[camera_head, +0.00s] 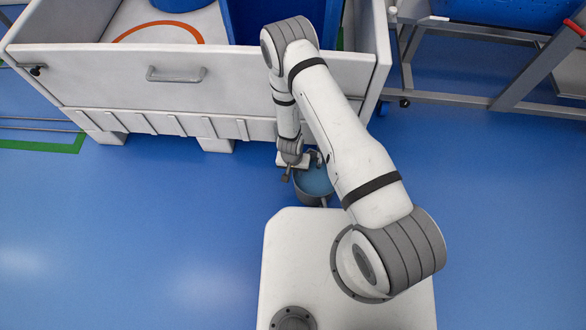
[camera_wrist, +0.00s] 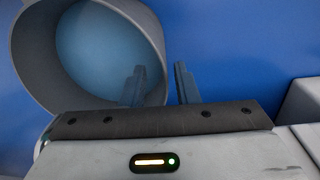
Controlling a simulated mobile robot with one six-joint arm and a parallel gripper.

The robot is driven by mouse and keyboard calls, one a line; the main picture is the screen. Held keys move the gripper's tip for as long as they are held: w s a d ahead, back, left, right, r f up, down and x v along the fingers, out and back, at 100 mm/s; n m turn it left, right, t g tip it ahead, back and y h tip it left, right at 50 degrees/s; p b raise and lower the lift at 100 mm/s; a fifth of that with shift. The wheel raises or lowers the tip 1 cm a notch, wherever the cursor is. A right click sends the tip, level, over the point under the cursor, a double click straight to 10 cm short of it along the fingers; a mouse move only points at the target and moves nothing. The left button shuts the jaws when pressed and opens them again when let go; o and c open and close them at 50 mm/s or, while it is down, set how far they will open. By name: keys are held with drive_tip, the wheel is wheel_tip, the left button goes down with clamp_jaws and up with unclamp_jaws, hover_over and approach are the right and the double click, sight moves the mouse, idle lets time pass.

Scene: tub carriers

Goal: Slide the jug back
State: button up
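The jug is a grey, round-mouthed vessel (camera_head: 315,182) with a blue inside. In the head view it is on or just above the blue floor, between the white crate and my base, partly hidden by my arm. In the wrist view its wide mouth (camera_wrist: 90,45) fills the upper left and looks tilted. My gripper (camera_head: 288,175) is at the jug's left side in the head view. In the wrist view my gripper's fingers (camera_wrist: 160,80) stand apart, one in front of the jug's mouth and one outside its right wall. Whether they touch the jug cannot be told.
A large white crate (camera_head: 110,78) with a grey handle stands behind the jug, with blue tubs inside. A grey metal frame cart (camera_head: 455,97) stands at the right. The blue floor (camera_head: 130,230) is open at the left.

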drive_tip(key=f+b, duration=0.2)
drive_tip(key=f, duration=0.4)
drive_tip(key=shift+d, duration=0.2)
drive_tip(key=shift+c, duration=0.6)
clamp_jaws()
idle(0.6)
